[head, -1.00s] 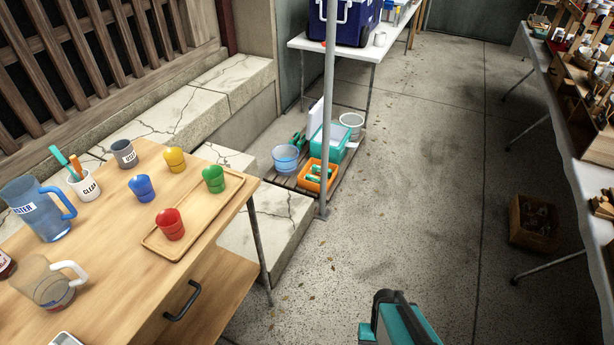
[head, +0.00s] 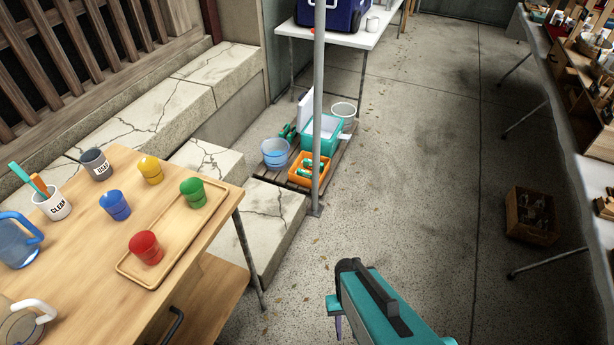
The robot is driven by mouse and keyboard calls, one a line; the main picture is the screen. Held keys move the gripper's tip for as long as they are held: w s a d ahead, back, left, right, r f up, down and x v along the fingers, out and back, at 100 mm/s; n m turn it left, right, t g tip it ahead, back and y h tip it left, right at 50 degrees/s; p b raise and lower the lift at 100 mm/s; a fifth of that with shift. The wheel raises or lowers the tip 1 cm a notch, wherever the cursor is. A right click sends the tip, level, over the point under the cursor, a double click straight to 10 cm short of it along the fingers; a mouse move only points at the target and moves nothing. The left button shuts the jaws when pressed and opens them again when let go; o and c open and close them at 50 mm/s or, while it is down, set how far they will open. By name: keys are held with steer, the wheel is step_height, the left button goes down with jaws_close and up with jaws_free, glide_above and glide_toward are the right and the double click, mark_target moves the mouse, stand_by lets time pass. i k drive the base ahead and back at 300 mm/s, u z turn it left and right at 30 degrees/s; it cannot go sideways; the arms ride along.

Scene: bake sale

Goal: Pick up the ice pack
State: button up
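I cannot make out an ice pack for certain. A teal open box (head: 325,136) with a raised white lid stands on a low pallet beyond the table; its inside is too small to tell. An orange crate (head: 309,181) in front of it holds several small green-and-white items, which I cannot identify. My gripper (head: 340,300) is at the bottom centre over the floor, well short of the pallet. Its teal housing shows, but its fingertips are mostly hidden, so its opening is unclear.
A blue bucket (head: 275,155) and a white bucket (head: 343,110) stand by the box. A grey pole (head: 319,90) rises beside the crate. The wooden table (head: 90,245) with cups is at left, a long table at right. The floor (head: 410,190) between is clear.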

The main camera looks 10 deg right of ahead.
mark_target(302, 173)
steer(key=z, duration=4.1)
steer(key=i, duration=0.1)
steer(key=u, duration=2.95)
steer(key=i, duration=2.7)
